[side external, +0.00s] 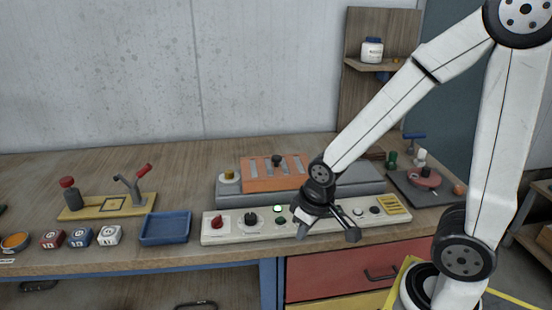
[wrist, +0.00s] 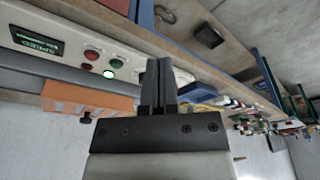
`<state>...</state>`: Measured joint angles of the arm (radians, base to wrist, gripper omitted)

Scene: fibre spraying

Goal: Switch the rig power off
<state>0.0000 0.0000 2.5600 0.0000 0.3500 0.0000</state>
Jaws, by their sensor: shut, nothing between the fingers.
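A long pale control panel (side external: 236,234) lies along the table's front edge. At its left end is a red knob (side external: 218,222) on a white plate; beside it is a black knob (side external: 250,219). I cannot read the labels or tell which control is the rig power. In the wrist view the panel (wrist: 72,33) shows a lit speed display (wrist: 37,43), a red button (wrist: 92,54) and a lit green lamp (wrist: 109,74). My gripper (side external: 351,235) is shut and empty over the panel's middle-right. Its fingers (wrist: 158,66) hide part of the panel.
A blue tray (side external: 165,240) and several marked cubes (side external: 80,237) sit left of the panel. An orange block (side external: 258,184) on a grey base stands behind it. A yellow plate with a red-handled clamp (side external: 139,178) is farther left.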

